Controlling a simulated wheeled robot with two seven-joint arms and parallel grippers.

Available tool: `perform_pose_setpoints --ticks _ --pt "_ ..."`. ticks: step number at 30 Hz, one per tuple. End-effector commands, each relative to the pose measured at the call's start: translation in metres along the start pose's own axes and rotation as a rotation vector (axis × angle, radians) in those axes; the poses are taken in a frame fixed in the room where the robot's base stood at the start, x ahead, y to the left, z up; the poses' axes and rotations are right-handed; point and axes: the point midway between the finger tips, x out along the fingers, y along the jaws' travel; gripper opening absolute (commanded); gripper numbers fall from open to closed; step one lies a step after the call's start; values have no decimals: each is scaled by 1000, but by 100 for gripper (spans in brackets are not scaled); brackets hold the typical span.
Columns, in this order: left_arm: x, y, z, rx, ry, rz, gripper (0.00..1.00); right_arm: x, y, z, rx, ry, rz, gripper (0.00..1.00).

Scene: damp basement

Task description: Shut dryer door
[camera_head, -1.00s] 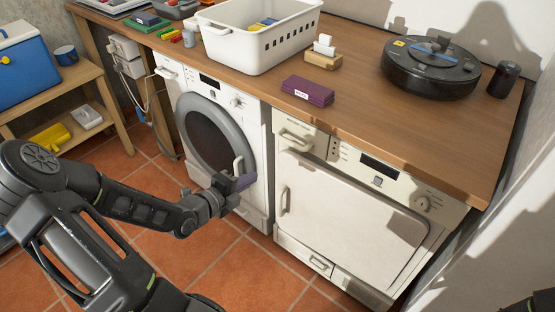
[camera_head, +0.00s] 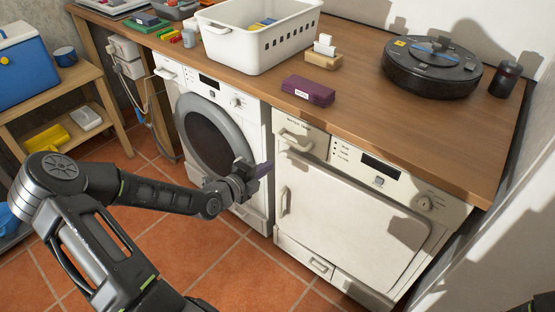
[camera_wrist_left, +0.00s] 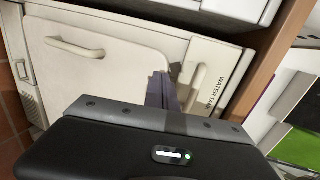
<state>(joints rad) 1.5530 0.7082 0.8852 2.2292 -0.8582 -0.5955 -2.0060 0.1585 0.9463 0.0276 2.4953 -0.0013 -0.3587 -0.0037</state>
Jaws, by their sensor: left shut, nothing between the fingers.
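The dryer (camera_head: 400,187) is the white machine at the right under the worktop. Its square door (camera_head: 345,215) has an upright handle (camera_head: 285,201) at its left edge. The door looks flush or nearly flush with the front; a narrow gap cannot be ruled out. In the left wrist view the door (camera_wrist_left: 110,75) and the water tank drawer (camera_wrist_left: 215,75) fill much of the picture. My left gripper (camera_head: 263,170) is shut and empty, in front of the gap between the two machines, left of the dryer door. Contact with the dryer is not visible.
A washing machine (camera_head: 213,135) with a round door stands left of the dryer. The wooden worktop (camera_head: 400,128) above holds a white basket (camera_head: 257,46), a purple case (camera_head: 308,90) and a round black device (camera_head: 432,68). The tiled floor (camera_head: 240,270) in front is clear.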

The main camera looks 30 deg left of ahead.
Motion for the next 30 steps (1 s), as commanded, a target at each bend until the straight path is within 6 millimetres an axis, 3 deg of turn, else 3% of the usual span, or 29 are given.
perform_pose_setpoints --ticks 3,9,23,30 --pt "25 0 -1 -4 2 -2 0 3 1 0 0 0 0 36" --pt "50 -10 0 0 1 -1 0 1 0 0 0 0 0 36" --pt "59 -12 0 1 0 1 0 1 0 0 0 0 0 36" --pt "83 -14 1 19 48 -6 0 24 9 0 0 0 0 36"
